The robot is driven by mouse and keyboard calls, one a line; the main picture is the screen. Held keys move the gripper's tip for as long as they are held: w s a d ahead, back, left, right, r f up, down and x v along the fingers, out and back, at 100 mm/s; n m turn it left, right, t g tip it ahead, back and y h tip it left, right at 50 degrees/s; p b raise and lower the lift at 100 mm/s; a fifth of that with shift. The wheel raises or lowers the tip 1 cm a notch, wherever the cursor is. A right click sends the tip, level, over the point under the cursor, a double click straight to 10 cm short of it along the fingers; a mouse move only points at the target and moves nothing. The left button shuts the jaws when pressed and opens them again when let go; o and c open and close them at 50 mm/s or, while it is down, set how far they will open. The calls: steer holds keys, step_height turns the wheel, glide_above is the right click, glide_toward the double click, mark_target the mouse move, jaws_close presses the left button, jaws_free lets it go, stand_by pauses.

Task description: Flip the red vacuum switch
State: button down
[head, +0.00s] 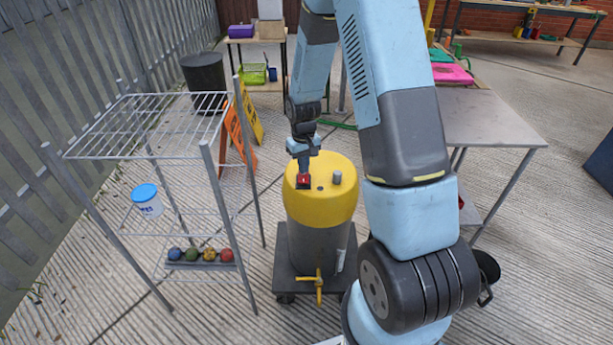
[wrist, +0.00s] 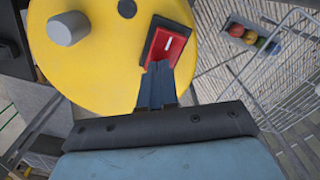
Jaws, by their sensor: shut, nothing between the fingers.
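The red vacuum switch (head: 303,181) sits on the yellow top of a grey vacuum (head: 321,245) that stands upright on a dark wheeled base. In the wrist view the switch (wrist: 166,46) is a red rocker with a white mark in a dark frame. My gripper (head: 304,168) is shut and empty, pointing down at the switch. In the wrist view its fingertips (wrist: 159,68) overlap the lower edge of the red rocker. I cannot tell whether they touch it. The rest of the rocker is in plain view.
A grey knob (head: 337,177) stands on the yellow top right of the switch. A grey table (head: 490,120) is at the right. Concrete floor lies between.

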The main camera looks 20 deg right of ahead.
steer(key=shift+r, duration=3.1)
steer(key=shift+r, duration=0.1)
